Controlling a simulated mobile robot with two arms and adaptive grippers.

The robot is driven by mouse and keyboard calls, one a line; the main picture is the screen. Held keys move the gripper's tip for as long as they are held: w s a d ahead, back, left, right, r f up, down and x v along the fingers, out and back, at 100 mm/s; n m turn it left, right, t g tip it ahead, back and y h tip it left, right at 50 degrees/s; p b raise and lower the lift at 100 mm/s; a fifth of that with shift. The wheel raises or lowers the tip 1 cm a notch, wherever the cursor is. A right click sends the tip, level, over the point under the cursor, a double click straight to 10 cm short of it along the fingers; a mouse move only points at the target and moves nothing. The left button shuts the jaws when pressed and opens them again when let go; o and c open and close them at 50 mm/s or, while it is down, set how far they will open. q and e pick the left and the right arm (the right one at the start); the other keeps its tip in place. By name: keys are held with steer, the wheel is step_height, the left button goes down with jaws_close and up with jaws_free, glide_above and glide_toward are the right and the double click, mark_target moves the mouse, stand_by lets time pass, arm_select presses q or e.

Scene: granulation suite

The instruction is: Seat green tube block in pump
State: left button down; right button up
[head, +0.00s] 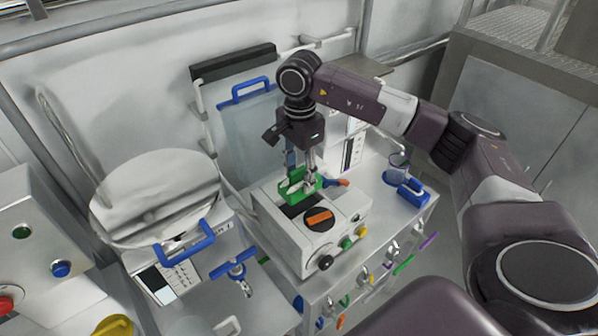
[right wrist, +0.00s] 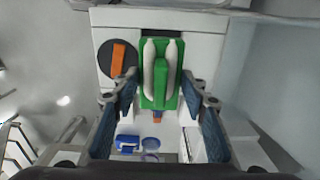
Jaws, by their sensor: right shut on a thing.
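The green tube block (head: 299,187) with two pale tubes is at the top of the white pump (head: 290,235), towards its back. In the right wrist view the block (right wrist: 160,75) lies lengthwise between the fingers, over the pump's top beside the orange-barred black knob (right wrist: 118,59). My right gripper (head: 302,168) points down and is shut on the block. A dark slot (right wrist: 161,33) shows just beyond the block's end. I cannot tell whether the block touches the pump or hovers just above it. My left gripper is not in view.
The pump stands on a grey cart (head: 385,235) with coloured items hanging on its front. A blue-based clear vessel (head: 405,188) stands right of the pump. A wall (head: 110,60) closes off the back.

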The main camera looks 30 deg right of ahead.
mark_target(299, 168)
step_height(299, 168, down, 2)
steer(key=shift+f+b, duration=0.2)
steer(key=shift+b, duration=0.3)
steer(key=shift+f+b, duration=1.7)
steer(key=shift+f, duration=0.35)
steer(key=o, duration=1.4)
steer(key=shift+c, duration=0.2)
steer(key=shift+r, duration=0.15)
step_height(299, 168, up, 12)
steer(key=shift+f, duration=0.1)
